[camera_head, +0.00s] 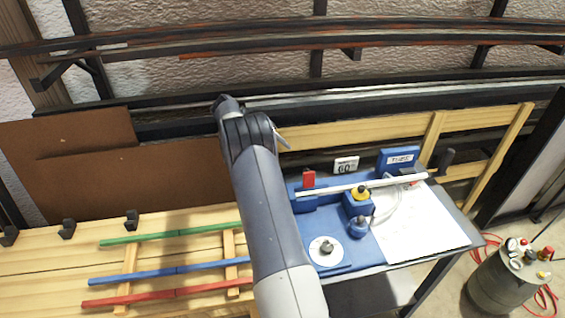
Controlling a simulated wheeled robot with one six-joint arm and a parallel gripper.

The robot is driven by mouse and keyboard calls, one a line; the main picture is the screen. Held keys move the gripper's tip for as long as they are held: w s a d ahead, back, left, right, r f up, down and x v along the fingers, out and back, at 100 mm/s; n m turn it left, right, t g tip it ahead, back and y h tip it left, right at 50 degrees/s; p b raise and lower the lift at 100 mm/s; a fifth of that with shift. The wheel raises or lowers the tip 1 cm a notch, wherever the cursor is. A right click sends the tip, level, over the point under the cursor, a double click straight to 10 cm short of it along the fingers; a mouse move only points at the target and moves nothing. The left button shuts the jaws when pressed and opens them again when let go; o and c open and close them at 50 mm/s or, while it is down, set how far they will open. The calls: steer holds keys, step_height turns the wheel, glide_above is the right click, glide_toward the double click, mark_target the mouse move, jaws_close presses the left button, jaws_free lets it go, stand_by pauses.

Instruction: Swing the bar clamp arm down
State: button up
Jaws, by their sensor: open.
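A long pale bar (365,186), which looks like the clamp arm, lies nearly level across the blue bench top (320,226), over blue blocks. A blue block with a yellow top (359,200) stands at the bar's middle. My arm reaches up left of the bench. Only a pale sliver of my gripper (282,139) shows beside the wrist, above and left of the bar, apart from it. The rest is hidden.
Green, blue (180,270) and red laths lie on wooden supports at left. A white disc (326,251) with a knob, a blue knob (358,227) and a white sheet (420,235) are on the bench. A grey tank (505,285) stands at right.

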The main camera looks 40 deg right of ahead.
mark_target(304, 170)
steer(key=p+x, duration=0.1)
steer(key=x, duration=1)
steer(key=shift+r, duration=0.1)
steer(key=shift+c, duration=0.3)
jaws_close()
